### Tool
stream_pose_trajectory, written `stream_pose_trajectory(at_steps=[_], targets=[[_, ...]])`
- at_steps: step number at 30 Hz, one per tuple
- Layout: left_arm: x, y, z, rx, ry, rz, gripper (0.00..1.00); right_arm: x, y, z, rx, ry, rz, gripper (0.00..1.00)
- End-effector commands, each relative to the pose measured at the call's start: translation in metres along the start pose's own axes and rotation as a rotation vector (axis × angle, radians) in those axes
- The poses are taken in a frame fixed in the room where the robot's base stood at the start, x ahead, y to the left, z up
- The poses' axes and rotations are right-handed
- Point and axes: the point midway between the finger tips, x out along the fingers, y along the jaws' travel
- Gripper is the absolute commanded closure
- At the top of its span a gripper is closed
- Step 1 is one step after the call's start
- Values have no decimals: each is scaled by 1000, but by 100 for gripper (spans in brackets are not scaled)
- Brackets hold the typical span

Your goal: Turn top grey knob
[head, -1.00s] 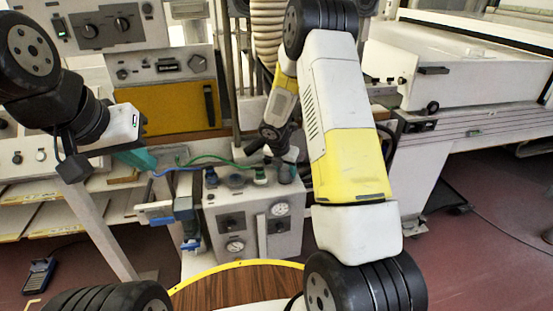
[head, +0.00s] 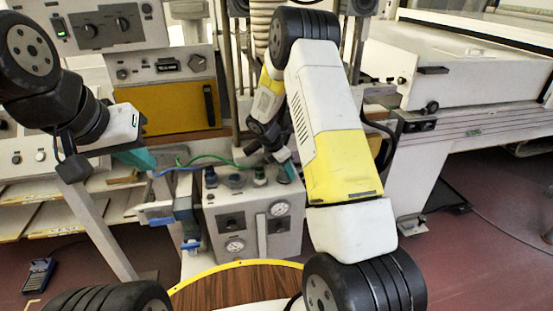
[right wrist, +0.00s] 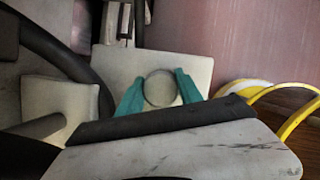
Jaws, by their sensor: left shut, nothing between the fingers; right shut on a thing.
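The grey knob (right wrist: 159,88) shows in the right wrist view as a round pale disc above a light square plate (right wrist: 190,68). The two teal fingertips of my right gripper (right wrist: 160,92) sit on either side of it, shut on it. In the head view my right gripper (head: 289,171) reaches down to the top right of the grey control box (head: 250,222); my arm largely hides the knob there. My left gripper (head: 140,159) is shut and empty, left of the box and apart from it.
The box front carries gauges (head: 279,208) and dark knobs; blue and green hoses (head: 215,160) run over its top. A round wooden table with a yellow rim (head: 235,265) stands in front. A white machine (head: 460,75) stands at the right.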

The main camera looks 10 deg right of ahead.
Motion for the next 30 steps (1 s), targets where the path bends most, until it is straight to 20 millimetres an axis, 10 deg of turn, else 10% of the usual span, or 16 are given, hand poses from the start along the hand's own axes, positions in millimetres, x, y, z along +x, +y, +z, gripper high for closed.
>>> stream_pose_trajectory(at_steps=[30], targets=[[0,0,0,0,0,0,100,-1,-2,-2,734,1,-303,98]])
